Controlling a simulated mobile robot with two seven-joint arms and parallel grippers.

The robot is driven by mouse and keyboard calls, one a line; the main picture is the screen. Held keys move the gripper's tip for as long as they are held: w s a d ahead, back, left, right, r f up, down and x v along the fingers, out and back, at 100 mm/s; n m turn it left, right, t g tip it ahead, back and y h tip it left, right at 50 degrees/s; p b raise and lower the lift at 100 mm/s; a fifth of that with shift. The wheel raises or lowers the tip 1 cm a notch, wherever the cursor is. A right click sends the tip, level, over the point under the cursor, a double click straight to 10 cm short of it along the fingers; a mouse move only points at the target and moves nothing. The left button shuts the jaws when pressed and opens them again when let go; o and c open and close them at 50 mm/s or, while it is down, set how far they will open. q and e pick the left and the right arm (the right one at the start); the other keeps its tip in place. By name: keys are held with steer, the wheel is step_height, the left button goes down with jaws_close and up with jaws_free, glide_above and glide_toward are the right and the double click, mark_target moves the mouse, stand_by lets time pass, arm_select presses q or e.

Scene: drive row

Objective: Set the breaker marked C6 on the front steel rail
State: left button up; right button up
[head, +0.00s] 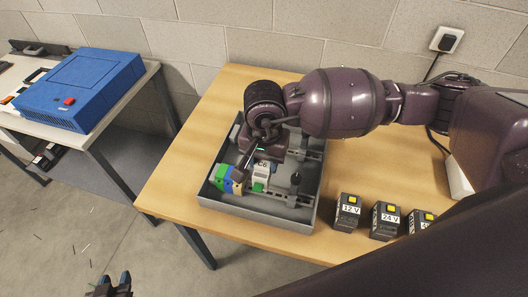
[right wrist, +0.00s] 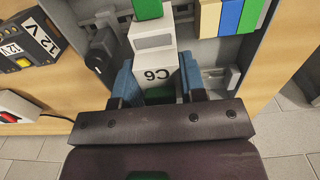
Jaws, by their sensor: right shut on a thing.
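The white breaker marked C6 (head: 261,171) with a green part is in the grey open box, right of the coloured terminal blocks. My right gripper (right wrist: 158,88) is shut on it, a blue finger on each side; its label reads upside down in the right wrist view (right wrist: 155,75). In the head view my right gripper (head: 259,158) reaches down from behind. The front steel rail (head: 288,198) runs across the near part of the box; I cannot tell whether the breaker touches it. My left gripper (head: 114,286) is at the bottom edge, its fingertips apart, seemingly empty.
Green, blue and yellow terminal blocks (head: 224,180) stand close left of the breaker. A black knob (head: 296,178) stands to its right. The box's grey walls (head: 318,195) surround them. Black 12 V (head: 347,211) and 24 V (head: 385,220) units stand right of the box.

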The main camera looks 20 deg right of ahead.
steer(key=shift+s+f, duration=0.1)
steer(key=shift+f, duration=0.35)
step_height(320, 180, down, 2)
steer(key=shift+b, duration=0.65)
steer(key=shift+f+b, duration=1.4)
steer(key=shift+f, duration=0.05)
steer(key=shift+f+b, duration=0.4)
steer(key=shift+f, duration=0.1)
steer(key=o, duration=1.1)
